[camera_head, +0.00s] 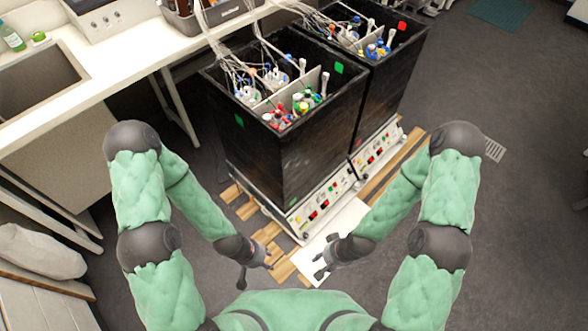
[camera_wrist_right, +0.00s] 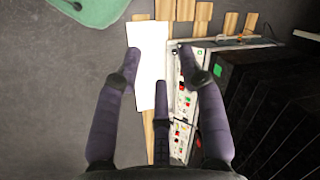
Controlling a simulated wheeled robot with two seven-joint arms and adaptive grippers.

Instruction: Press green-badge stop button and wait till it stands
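Two black box-shaped shaker bioreactors stand side by side in the head view. The nearer one (camera_head: 300,150) bears a green badge (camera_head: 339,68) on its top rim and another on its side. The farther one (camera_head: 392,85) bears a red badge (camera_head: 402,26). The nearer unit's white control panel (camera_head: 322,205) has red lights and small buttons, too small to tell which is stop. My right gripper (camera_head: 319,266) is open and empty, in front of that panel and apart from it. Its fingers are spread in the right wrist view (camera_wrist_right: 161,62). My left gripper (camera_head: 257,271) is open and empty, left of the right one.
A white sheet (camera_head: 322,262) lies on wooden slats (camera_head: 248,209) in front of the units. The farther unit's panel (camera_head: 378,150) is beside the nearer one. A white bench (camera_head: 115,55) with a sink is at left.

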